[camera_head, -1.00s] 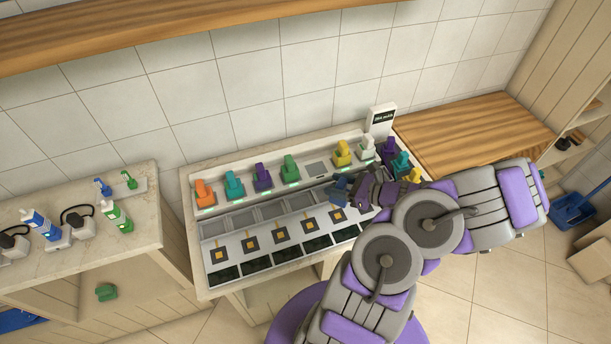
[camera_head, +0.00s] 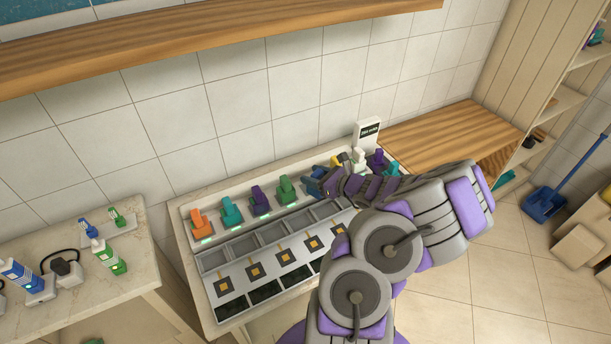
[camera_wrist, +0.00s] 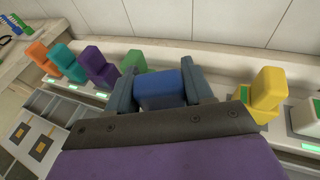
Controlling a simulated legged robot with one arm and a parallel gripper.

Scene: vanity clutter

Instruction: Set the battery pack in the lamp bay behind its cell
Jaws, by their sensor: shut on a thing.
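My gripper (camera_head: 313,186) is shut on a blue battery pack (camera_wrist: 160,88), held between its two fingers in the wrist view. It is at the back rail (camera_head: 204,241), in the gap between a green pack (camera_head: 286,190) and a yellow pack (camera_wrist: 265,92). Whether the blue pack touches the rail is hidden by my gripper. In front of the rail is a row of open grey bays (camera_head: 243,250), with square gold-marked pads (camera_head: 255,271) and dark panels (camera_head: 264,292) before them. I cannot tell which bay is the lamp bay.
Orange (camera_head: 199,222), teal (camera_head: 231,211) and purple (camera_head: 260,200) packs stand left on the rail. A white pack (camera_head: 358,158) and a display sign (camera_head: 367,131) stand right. A side table (camera_head: 60,225) with bottles is at left. The tiled wall is close behind.

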